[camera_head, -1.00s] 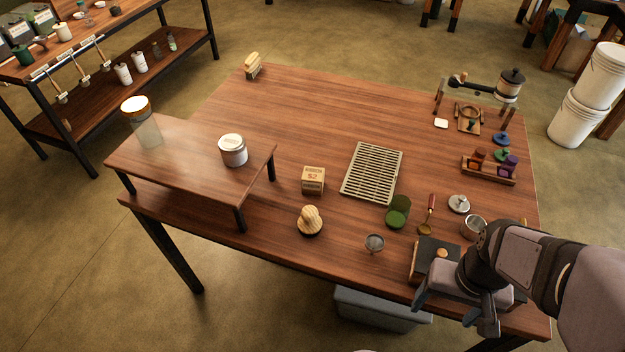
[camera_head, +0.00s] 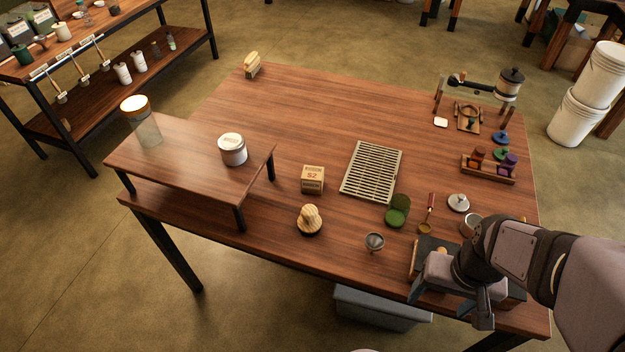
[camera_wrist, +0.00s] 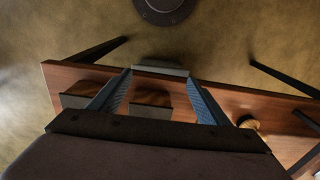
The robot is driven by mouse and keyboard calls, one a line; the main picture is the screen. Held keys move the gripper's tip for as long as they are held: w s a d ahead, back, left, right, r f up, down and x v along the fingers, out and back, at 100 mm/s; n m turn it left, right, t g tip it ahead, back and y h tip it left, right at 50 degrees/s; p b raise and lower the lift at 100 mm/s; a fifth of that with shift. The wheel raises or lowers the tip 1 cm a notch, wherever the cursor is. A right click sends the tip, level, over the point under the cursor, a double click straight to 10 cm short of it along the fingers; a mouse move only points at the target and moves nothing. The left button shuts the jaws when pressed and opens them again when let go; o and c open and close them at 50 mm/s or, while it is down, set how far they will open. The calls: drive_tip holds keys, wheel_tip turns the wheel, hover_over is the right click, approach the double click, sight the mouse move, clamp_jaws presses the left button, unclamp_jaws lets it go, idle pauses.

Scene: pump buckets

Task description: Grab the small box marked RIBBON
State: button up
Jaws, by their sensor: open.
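The small box marked RIBBON (camera_head: 312,179) is a tan cube with "52" in red on its side. It sits on the table between the raised shelf and the slatted tray in the head view. My gripper (camera_head: 450,300) is at the table's front right, over a dark box (camera_head: 433,250), well apart from the RIBBON box. In the wrist view my gripper (camera_wrist: 160,95) shows its two fingers spread with a gap between them. A dark block with a wooden top (camera_wrist: 152,98) shows between the fingers. I cannot make out the RIBBON box there.
A wooden knob (camera_head: 309,219), a small metal cup (camera_head: 374,242) and a slatted tray (camera_head: 371,172) surround the box. The table behind the box is clear.

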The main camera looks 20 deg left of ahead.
drive_tip(key=w+a+f+n+t+y+b, duration=0.1)
drive_tip(key=w+a+f+t, duration=0.15)
drive_tip(key=w+a, duration=0.6)
drive_tip(key=w+a+f+n+t+y, duration=0.1)
drive_tip(key=w+a+t+y, duration=0.15)
drive_tip(key=w+a, duration=0.6)
drive_tip(key=t+b, duration=0.2)
drive_tip(key=t, duration=0.5)
approach(312, 175)
drive_tip(key=shift+w+a+f+h, duration=0.1)
drive_tip(key=shift+w+f+h, duration=0.35)
drive_tip(key=shift+w+f, duration=0.4)
drive_tip(key=shift+s+a+t, duration=0.3)
drive_tip(key=shift+a+t, duration=0.2)
drive_tip(key=shift+a, duration=0.05)
drive_tip(key=shift+r+p+x, duration=0.15)
drive_tip(key=shift+p+x, duration=0.4)
drive_tip(key=shift+x, duration=0.9)
drive_tip(key=shift+r+p+x, duration=0.1)
drive_tip(key=shift+p+x, duration=0.4)
drive_tip(key=shift+x, duration=1.8)
drive_tip(key=shift+d, duration=0.1)
drive_tip(key=shift+c, duration=0.6)
drive_tip(key=c, duration=1)
